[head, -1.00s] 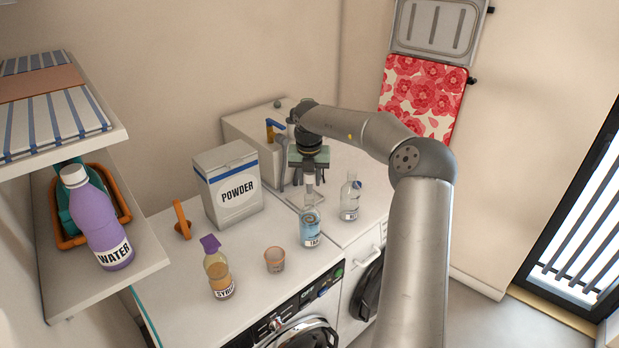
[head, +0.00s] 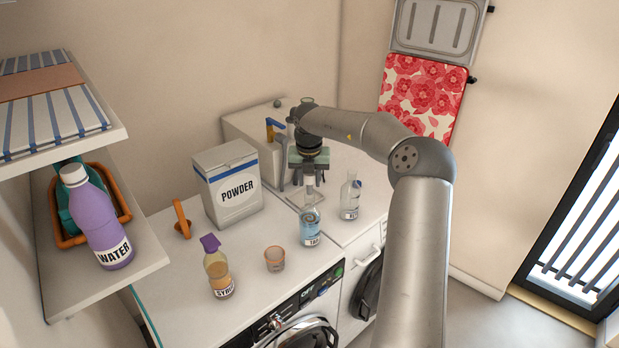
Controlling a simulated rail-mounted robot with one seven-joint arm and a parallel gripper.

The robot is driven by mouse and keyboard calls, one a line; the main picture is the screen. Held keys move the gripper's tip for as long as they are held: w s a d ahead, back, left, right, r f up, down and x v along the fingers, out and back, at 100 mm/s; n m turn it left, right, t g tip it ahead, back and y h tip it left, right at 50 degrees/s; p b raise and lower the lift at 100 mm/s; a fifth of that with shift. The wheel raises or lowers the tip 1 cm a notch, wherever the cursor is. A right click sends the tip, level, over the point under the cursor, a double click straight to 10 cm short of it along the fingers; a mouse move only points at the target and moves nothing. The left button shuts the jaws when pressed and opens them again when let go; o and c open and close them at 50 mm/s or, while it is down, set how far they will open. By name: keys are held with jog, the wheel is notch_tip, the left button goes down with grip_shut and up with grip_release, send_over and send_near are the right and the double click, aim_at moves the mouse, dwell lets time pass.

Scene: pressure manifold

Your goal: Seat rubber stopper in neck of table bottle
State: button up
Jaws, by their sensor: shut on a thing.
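The stopper is partly hidden by the fingers. I cannot tell whether it is in the neck or just above it.
A second clear bottle (head: 350,198) stands close on the right. An orange cup (head: 275,259), a syrup bottle (head: 219,273) and a powder box (head: 232,190) are to the left. Worktop between the cup and box is clear.

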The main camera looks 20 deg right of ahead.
aim_at(310, 193)
jog(key=shift+f+b, duration=0.4)
jog(key=shift+f, duration=2.05)
jog(key=o, duration=1)
jog(key=shift+o, duration=0.2)
notch_tip(310, 193, up, 17)
jog(key=s+a+b, duration=0.1)
jog(key=s+b, duration=0.1)
jog(key=shift+s+a, duration=0.15)
jog(key=shift+r, duration=0.1)
